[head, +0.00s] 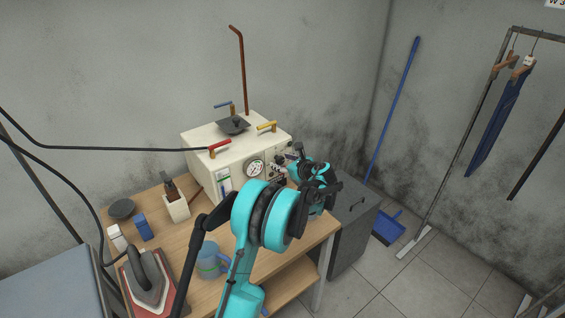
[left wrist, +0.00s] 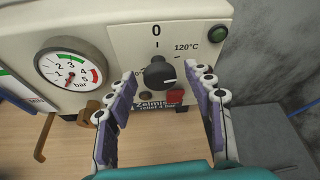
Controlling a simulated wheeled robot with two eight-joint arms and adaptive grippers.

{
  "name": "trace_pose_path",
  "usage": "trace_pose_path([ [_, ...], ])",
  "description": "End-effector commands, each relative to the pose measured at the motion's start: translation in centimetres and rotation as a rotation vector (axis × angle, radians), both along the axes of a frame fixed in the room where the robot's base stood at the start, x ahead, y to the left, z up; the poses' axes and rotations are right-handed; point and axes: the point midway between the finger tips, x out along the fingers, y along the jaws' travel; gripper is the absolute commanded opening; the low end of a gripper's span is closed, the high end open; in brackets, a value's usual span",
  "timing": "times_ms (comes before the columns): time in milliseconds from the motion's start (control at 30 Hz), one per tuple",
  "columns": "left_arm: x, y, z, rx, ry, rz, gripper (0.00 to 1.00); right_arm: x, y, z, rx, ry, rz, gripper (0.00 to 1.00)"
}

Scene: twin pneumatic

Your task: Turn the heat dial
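The heat dial (left wrist: 159,73) is a black knob with a white pointer line on the front of a cream machine (left wrist: 120,30). Markings "0" and "120°C" stand around it in the left wrist view. My left gripper (left wrist: 162,105) is open, with one finger on each side below the dial; I see no contact with it. In the head view the machine (head: 208,150) stands on the wooden table, and my left gripper (head: 290,160) is at its front right, with the dial largely hidden there. My right gripper is not in view.
A pressure gauge (left wrist: 70,67), a green button (left wrist: 219,32) and a red switch (left wrist: 176,97) are near the dial. An iron (head: 148,275), a blue mug (head: 210,260) and a grey cabinet (head: 352,230) stand nearby.

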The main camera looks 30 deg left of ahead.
Motion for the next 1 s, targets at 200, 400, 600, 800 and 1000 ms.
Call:
trace_pose_path([
  [200,0.0,0.0,0.0,0.000,0.000,0.000,0.52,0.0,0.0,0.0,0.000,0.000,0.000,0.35],
  [400,-0.7,-1.7,0.8,0.001,0.000,-0.003,0.52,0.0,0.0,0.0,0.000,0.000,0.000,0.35],
  [600,-2.6,-5.3,2.4,0.000,0.001,-0.004,0.52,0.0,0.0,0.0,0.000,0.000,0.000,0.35],
  [800,-4.1,-8.4,3.8,0.000,0.000,-0.002,0.52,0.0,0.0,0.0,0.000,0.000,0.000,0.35],
  [1000,-4.9,-9.8,4.5,0.000,0.000,-0.001,0.52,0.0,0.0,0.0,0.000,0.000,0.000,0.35],
])
